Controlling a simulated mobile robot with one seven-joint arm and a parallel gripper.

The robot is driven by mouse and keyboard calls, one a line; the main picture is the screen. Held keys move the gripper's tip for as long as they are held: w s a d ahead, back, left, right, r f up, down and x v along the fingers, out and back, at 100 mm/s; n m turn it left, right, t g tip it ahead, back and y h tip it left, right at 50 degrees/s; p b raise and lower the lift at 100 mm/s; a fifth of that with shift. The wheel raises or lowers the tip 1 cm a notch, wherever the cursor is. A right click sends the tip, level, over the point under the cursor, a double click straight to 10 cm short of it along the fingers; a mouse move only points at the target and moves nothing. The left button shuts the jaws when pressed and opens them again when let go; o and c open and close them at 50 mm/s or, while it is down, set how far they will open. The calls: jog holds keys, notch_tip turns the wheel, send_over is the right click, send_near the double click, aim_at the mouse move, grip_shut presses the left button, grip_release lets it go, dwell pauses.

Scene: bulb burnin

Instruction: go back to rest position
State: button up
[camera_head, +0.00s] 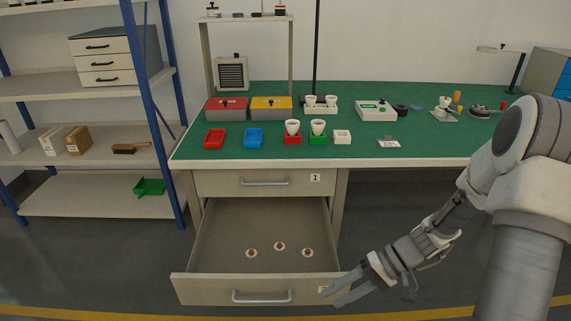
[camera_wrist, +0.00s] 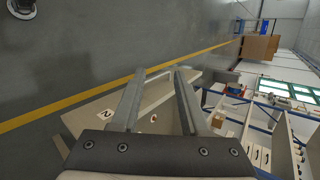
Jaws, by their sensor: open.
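My gripper (camera_head: 345,291) is open and empty at the front right corner of the pulled-out lower drawer (camera_head: 213,290). In the wrist view my gripper (camera_wrist: 160,82) shows its two fingers apart, with the drawer front (camera_wrist: 127,99) behind them. I cannot tell whether a finger touches the drawer. Three small round white-and-brown items (camera_head: 279,246) lie on the drawer floor. The upper drawer (camera_head: 264,182), labelled 1, is shut.
The green bench (camera_head: 220,152) holds red, blue, green and white trays; white bulbs (camera_head: 318,127) stand in the green and red ones. A blue-framed shelf (camera_head: 90,90) stands at the left. The floor (camera_head: 110,265) in front is clear.

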jog(key=s+d+r+t+h, duration=0.1)
jog(key=s+r+t+h, duration=0.4)
jog(key=r, duration=0.8)
jog(key=s+d+r+t+h, duration=0.1)
jog(key=s+r+t+h, duration=0.35)
jog(key=r, duration=0.85)
notch_tip(320, 180, up, 19)
jog(key=s+g+p, duration=0.1)
jog(key=g+p, duration=0.1)
jog(key=p, duration=1.7)
jog(key=shift+s+f+n+h+p, duration=0.15)
jog(key=shift+s+n+h+p, duration=0.15)
jog(key=shift+s+h+p, duration=0.1)
